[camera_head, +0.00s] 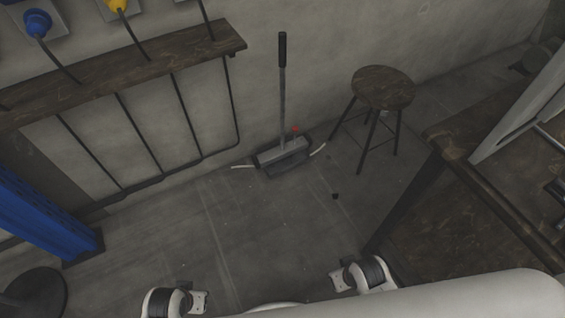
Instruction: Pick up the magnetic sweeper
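The magnetic sweeper (282,153) stands on the concrete floor against the back wall, near the middle of the head view. It has a wide grey and dark head, white strips sticking out at both sides and a small red part on top. Its upright grey pole (282,100) ends in a black grip (282,50). Nothing of mine touches it. Parts of my two arms show at the bottom edge, well short of the sweeper. No gripper fingers can be seen on either arm.
A round wooden stool (383,88) stands right of the sweeper. A wooden shelf (120,72) with dark metal supports is on the left wall. A dark wooden table (480,200) is at the right, and a blue metal structure (40,215) at the left. The middle floor is mostly clear.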

